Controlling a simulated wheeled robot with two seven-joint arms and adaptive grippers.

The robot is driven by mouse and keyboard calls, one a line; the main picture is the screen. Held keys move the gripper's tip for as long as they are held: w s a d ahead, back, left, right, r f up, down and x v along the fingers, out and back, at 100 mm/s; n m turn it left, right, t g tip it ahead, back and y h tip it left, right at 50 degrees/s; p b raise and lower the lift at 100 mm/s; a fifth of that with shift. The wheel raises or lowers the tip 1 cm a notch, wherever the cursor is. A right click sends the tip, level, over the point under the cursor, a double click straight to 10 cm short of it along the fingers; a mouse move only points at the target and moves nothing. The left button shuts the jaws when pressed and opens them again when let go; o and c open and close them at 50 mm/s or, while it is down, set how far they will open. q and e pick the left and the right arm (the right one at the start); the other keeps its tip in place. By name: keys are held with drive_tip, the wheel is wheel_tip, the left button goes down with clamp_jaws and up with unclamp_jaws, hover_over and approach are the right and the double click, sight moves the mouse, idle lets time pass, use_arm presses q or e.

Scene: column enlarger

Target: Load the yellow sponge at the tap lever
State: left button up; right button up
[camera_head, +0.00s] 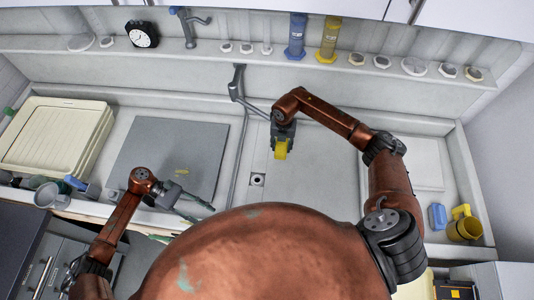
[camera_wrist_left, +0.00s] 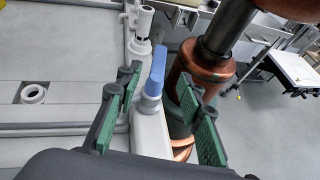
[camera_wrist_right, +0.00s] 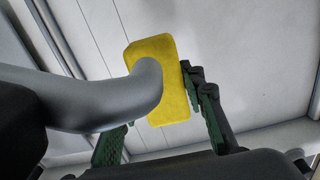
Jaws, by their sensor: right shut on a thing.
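The yellow sponge (camera_head: 281,149) hangs in my right gripper (camera_head: 283,140) over the sink. In the right wrist view the sponge (camera_wrist_right: 160,100) is beyond a thick grey curved pipe that hides part of it; my right finger is beside its right edge. A grey tap (camera_head: 237,84) with a long spout stands at the sink's back wall, left of that gripper. My left gripper (camera_head: 188,218) is open low at the sink's front. In the left wrist view a blue lever (camera_wrist_left: 155,70) on a pale pipe shows between its spread fingers (camera_wrist_left: 160,115), apparently ungripped.
A round drain (camera_head: 257,180) lies in the sink floor. A grey board (camera_head: 172,152) and cream trays (camera_head: 62,137) fill the left side. Blue and yellow cylinders (camera_head: 328,40) stand on the back shelf.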

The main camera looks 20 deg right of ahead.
sight(229, 229)
use_arm(q)
drive_tip(key=shift+c, duration=0.2)
